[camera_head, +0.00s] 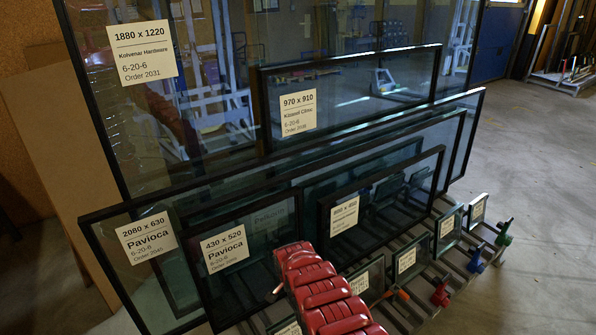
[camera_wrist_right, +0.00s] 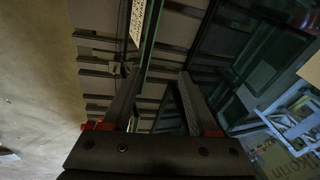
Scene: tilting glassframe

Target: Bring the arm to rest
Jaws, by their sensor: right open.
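My right gripper (camera_wrist_right: 158,78) is open in the wrist view. Its two dark fingers are apart, with a slatted rack and a thin greenish glass edge (camera_wrist_right: 150,40) seen between and beyond them. I cannot tell how far off that edge is, and no contact shows. In the head view a red ridged body (camera_head: 322,292) rises from the bottom edge in front of the panes; I cannot tell whether it is part of my arm. No gripper fingers can be made out there. My left gripper is not in view.
Several black-framed glass panes with white labels lean in rows, the largest (camera_head: 215,70) at the back. Small panes (camera_head: 448,228) stand at the front right on a rack with a red (camera_head: 440,292), a blue (camera_head: 475,260) and a green handle (camera_head: 503,233). Floor (camera_head: 545,150) at right is clear.

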